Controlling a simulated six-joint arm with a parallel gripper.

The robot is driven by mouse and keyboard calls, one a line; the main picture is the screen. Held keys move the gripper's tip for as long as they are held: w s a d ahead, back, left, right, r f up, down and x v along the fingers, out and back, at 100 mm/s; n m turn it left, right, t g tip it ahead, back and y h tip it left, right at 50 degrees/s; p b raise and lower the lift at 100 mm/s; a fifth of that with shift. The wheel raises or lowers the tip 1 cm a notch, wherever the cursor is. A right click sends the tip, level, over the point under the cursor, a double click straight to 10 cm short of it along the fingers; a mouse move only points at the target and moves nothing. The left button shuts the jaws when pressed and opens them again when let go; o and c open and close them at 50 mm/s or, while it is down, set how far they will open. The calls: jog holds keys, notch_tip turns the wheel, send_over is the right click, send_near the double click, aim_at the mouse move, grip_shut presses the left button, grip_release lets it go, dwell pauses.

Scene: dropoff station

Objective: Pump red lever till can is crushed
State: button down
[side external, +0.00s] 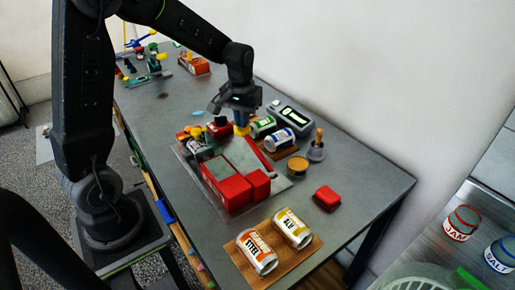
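A red press-like machine (228,187) sits on a clear base plate near the middle of the grey table. A long red bar (258,156), which looks like the lever, lies along its right side. My gripper (232,114) is at the bar's far end, pointing down beside a small blue and yellow piece (241,124). I cannot tell whether it touches the bar or that piece, or how far its fingers are apart. A pale can-like thing (199,152) lies at the machine's far left end; its state is unclear.
Green (263,126) and blue (279,139) cans lie right of the bar. STEEL (257,251) and ALU (292,228) cans lie on a brown board in front. A plunger (317,148), an orange round tin (297,166) and a red box (327,198) stand right. The right table end is clear.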

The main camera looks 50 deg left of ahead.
aim_at(241, 134)
jog(key=shift+s+a+f, duration=0.1)
jog(key=shift+a+f, duration=0.05)
jog(key=shift+f, duration=0.5)
jog(key=shift+a+f, duration=0.15)
jog(key=shift+f, duration=0.6)
jog(key=shift+a+f, duration=0.1)
jog(key=shift+f, duration=1.25)
